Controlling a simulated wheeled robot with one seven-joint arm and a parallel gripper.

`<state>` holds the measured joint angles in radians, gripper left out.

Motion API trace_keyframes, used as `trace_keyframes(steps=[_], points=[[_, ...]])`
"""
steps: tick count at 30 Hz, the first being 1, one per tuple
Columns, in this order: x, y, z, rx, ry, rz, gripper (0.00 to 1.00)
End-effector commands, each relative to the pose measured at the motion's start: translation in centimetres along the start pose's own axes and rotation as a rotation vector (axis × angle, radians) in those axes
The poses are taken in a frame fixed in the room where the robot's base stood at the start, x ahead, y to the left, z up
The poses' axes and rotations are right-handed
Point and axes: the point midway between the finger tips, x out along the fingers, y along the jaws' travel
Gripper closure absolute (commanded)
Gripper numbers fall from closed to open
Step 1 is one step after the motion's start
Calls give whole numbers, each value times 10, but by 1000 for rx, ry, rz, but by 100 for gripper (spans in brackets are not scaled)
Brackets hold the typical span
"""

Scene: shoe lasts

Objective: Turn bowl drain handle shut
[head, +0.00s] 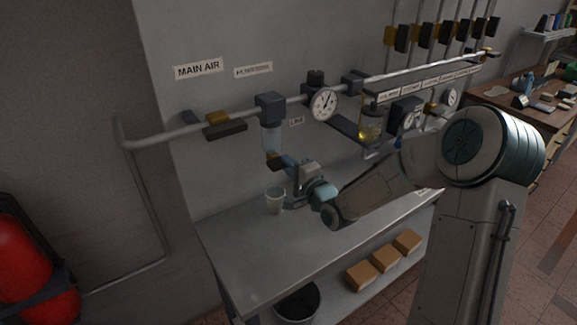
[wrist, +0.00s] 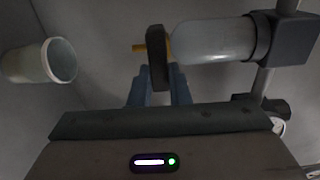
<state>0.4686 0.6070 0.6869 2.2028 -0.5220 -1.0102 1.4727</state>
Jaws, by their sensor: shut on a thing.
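The clear bowl (head: 270,138) hangs under the dark filter block on the pipe. It also shows in the wrist view (wrist: 212,42), where it lies sideways. At its lower end is the dark drain handle (wrist: 157,58), with a small brass stub (wrist: 138,47) beside it. My gripper (wrist: 159,88) has its two blue fingers on either side of the handle and is shut on it. In the head view my gripper (head: 285,163) reaches the drain from the right, and the handle is mostly hidden there.
A pale cup (head: 275,201) stands on the grey bench (head: 250,265) below the drain; it also shows in the wrist view (wrist: 58,60). The pipe (head: 160,137) runs above, with a yellow-and-dark valve handle (head: 225,127) and a gauge (head: 323,104). The bench front is clear.

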Motion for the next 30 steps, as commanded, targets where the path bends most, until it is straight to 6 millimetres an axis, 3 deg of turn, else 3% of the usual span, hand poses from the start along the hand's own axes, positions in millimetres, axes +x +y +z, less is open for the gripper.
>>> trace_keyframes(steps=[2, 3, 5, 13, 17, 30], points=[[0, 1, 0, 3, 1, 2, 100], [0, 1, 0, 3, 1, 2, 73], [0, 1, 0, 2, 0, 2, 62], [-1, 1, 0, 0, 0, 1, 62], [-10, 1, 0, 0, 0, 2, 62], [-103, 1, -1, -2, 4, 3, 62]])
